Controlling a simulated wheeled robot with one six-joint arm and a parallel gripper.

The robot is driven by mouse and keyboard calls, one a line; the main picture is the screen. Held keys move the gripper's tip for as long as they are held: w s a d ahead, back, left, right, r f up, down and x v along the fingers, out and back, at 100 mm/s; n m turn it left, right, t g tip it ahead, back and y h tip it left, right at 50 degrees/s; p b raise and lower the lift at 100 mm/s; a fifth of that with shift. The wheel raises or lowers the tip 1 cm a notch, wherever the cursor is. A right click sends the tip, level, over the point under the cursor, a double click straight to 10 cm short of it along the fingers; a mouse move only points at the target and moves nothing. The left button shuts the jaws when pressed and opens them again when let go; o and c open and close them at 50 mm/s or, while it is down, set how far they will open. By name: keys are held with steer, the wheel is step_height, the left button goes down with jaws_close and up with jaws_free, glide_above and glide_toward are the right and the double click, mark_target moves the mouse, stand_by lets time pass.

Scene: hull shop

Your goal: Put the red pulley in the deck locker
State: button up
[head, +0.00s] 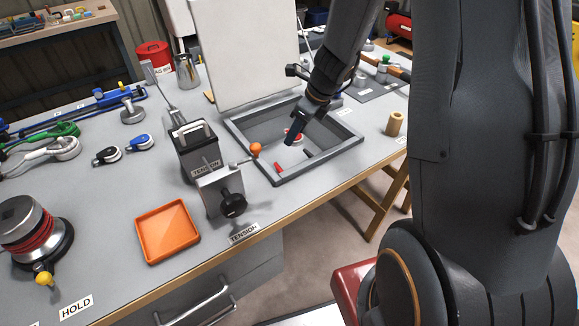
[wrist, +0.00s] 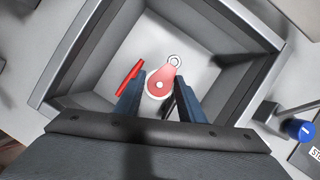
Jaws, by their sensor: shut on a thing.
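The red pulley (wrist: 162,82) has a pale hub and a metal eye at its top; in the head view it is a small red and white patch (head: 292,134) at my fingertips. My gripper (head: 290,139) is shut on it, with the blue fingers on either side in the wrist view (wrist: 157,92). The deck locker is a grey open box (head: 344,137) in the bench, its walls surrounding the pulley in the wrist view (wrist: 226,67). My gripper is over the opening. I cannot tell whether the pulley touches the floor.
A small red item (head: 279,167) lies by the locker's front wall. A pale raised panel (head: 243,50) stands behind the locker. A tension device with an orange knob (head: 255,149) stands at its left. A tan cylinder (head: 394,124) stands at its right. An orange tray (head: 167,232) lies front left.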

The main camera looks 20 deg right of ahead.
steer(key=b, duration=0.4)
glide_toward(290, 166)
steer(key=x, duration=0.5)
steer(key=shift+f, duration=0.1)
steer(key=shift+f, duration=0.1)
steer(key=o, duration=1.1)
steer(key=shift+c, duration=0.2)
steer(key=p+v, duration=0.3)
steer(key=v, duration=0.9)
